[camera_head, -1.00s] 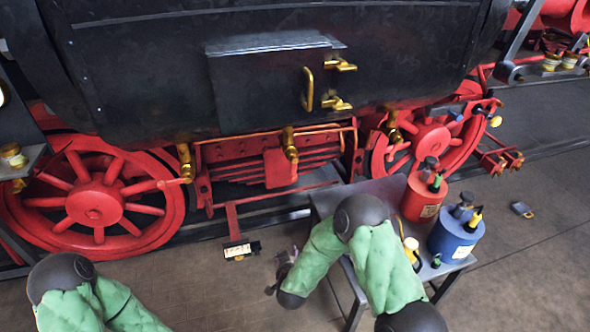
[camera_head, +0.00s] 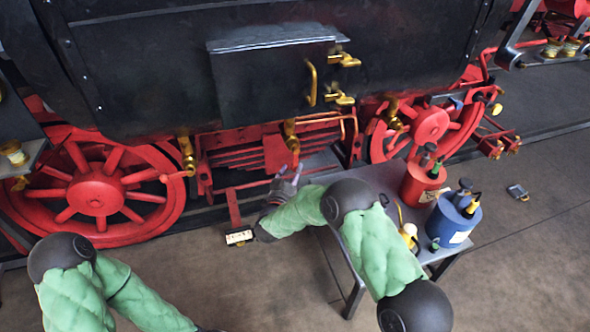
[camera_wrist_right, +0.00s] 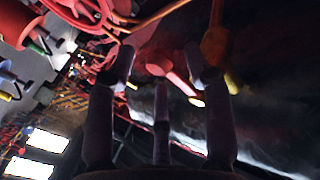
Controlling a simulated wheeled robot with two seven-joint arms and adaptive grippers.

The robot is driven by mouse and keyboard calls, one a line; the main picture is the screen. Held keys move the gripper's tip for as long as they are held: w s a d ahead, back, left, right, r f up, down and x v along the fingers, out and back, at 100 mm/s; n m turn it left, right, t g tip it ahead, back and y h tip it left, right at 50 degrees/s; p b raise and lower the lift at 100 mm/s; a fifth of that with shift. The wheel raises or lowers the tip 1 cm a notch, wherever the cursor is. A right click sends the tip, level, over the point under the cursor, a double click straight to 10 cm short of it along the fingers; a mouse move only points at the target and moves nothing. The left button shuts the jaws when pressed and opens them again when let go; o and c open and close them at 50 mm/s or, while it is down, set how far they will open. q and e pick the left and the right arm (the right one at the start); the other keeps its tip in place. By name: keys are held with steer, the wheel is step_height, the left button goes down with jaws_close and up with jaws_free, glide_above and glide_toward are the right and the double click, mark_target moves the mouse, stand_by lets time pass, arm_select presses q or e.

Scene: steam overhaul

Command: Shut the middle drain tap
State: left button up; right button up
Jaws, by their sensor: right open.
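The middle drain tap (camera_head: 290,133) is a brass fitting under the black tank side, between two similar brass taps. My right gripper (camera_head: 288,172) is just below it, pointing up, with its fingers open. In the right wrist view the spread fingers (camera_wrist_right: 160,75) frame a red lever (camera_wrist_right: 172,70) with a pale, bright tip. The lever lies beyond the fingers and does not look gripped. I cannot tell whether any finger touches it. My left gripper is below the picture edge; only its arm shows in the head view.
The left brass tap (camera_head: 187,155) and right brass tap (camera_head: 393,113) flank the middle one. Red wheels (camera_head: 95,195) stand alongside. A grey table (camera_head: 375,180) with a red can (camera_head: 420,187) and a blue can (camera_head: 450,222) is close to my right arm.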

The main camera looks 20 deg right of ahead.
steer(key=shift+x, duration=1.45)
steer(key=shift+s, duration=0.1)
jaws_close()
